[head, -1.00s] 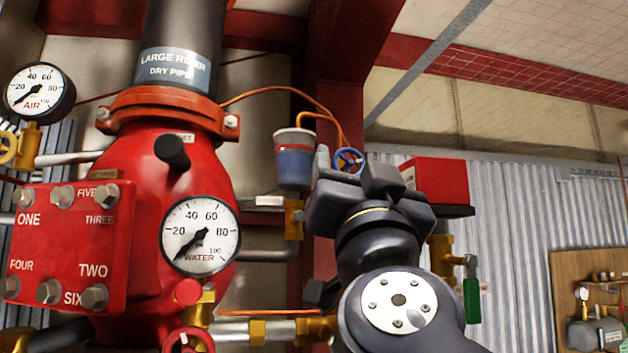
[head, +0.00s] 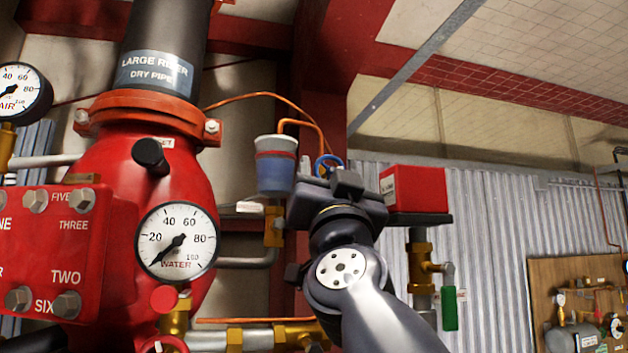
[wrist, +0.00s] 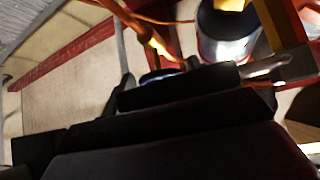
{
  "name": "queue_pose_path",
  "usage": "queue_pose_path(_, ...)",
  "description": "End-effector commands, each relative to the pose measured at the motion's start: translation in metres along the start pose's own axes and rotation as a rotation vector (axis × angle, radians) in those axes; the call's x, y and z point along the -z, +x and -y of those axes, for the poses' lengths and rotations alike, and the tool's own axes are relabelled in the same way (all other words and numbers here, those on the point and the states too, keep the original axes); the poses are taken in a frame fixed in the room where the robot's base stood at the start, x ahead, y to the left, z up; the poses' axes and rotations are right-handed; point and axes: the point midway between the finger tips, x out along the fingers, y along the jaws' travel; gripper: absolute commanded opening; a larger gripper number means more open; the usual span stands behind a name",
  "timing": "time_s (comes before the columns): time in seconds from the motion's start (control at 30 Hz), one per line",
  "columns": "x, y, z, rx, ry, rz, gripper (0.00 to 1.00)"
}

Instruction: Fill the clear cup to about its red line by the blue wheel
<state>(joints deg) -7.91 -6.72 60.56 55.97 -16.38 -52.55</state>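The clear cup (head: 275,168) hangs upright beside the riser, with blue liquid in it. The liquid's top looks close to the red line, perhaps just below it; the exact gap is too small to tell. The cup also shows in the wrist view (wrist: 226,38). The blue wheel (head: 328,161) is just right of the cup, its lower part hidden behind my gripper (head: 326,182). In the wrist view the blue wheel (wrist: 160,75) shows as a sliver beyond my gripper's dark edge. My gripper is at the wheel; whether its fingers grip it is hidden.
The red riser body (head: 115,215) with its water gauge (head: 177,241) stands at left. A red box (head: 415,190) is close to the right of my gripper, above a brass valve with a green handle (head: 450,308). A copper tube (head: 305,124) bends above the cup.

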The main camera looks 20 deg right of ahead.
Motion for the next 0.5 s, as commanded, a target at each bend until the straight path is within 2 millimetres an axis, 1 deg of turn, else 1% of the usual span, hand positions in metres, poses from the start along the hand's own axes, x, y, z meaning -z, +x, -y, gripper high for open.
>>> queue_pose_path(0.03,0.0,-0.0001,0.0,0.0,0.0,0.0,0.54)
queue_pose_path(0.07,0.0001,-0.0001,0.0,0.0,0.0,0.0,0.52)
queue_pose_path(0.4,0.0001,-0.0002,0.0,0.0,0.0,0.0,0.24)
queue_pose_path(0.43,0.0001,-0.0002,0.0,0.0,0.0,0.0,0.22)
queue_pose_path(0.5,-0.0001,-0.0004,-0.0001,0.001,-0.002,-0.001,0.22)
